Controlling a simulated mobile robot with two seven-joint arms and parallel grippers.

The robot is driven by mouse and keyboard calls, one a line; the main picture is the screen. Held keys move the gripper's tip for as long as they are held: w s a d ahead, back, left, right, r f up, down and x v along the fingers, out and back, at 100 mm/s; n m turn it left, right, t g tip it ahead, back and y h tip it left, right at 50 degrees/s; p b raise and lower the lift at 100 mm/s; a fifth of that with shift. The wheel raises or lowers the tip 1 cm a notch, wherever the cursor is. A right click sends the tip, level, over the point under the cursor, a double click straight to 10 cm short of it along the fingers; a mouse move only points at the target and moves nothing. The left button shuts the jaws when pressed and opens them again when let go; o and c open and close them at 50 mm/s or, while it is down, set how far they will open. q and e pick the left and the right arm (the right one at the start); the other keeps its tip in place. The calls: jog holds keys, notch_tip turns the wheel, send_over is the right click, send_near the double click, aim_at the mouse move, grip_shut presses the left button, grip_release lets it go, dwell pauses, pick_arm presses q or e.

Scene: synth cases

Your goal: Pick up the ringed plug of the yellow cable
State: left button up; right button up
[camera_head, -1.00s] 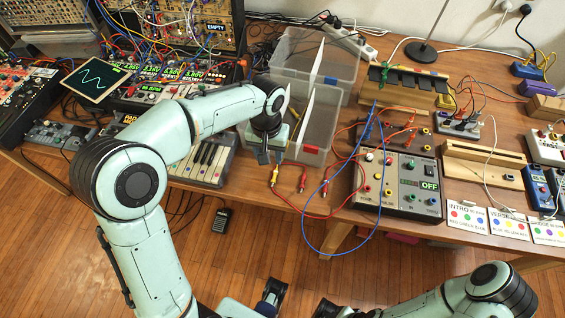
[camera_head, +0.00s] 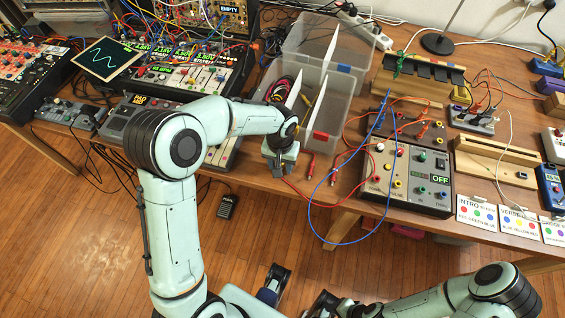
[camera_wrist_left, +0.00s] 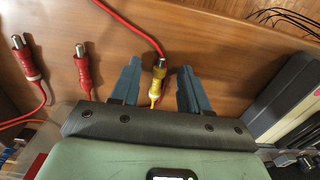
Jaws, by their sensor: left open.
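The yellow plug (camera_wrist_left: 155,88) lies on the wooden table between the two fingers of my left gripper (camera_wrist_left: 160,68), in the left wrist view. The fingers are open, with a gap on each side of the plug. In the head view, my left gripper (camera_head: 277,170) is low at the table's front edge and hides the plug. My right arm (camera_head: 485,287) is at the lower right; its gripper cannot be made out clearly.
Two red plugs lie left of the yellow one in the wrist view, the nearer a red plug (camera_wrist_left: 82,68). Clear bins (camera_head: 330,112) stand just behind my left gripper. A blue cable loop (camera_head: 312,205) hangs over the table edge on the right.

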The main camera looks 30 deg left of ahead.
pick_arm(q)
jog(key=shift+f, duration=0.15)
grip_shut()
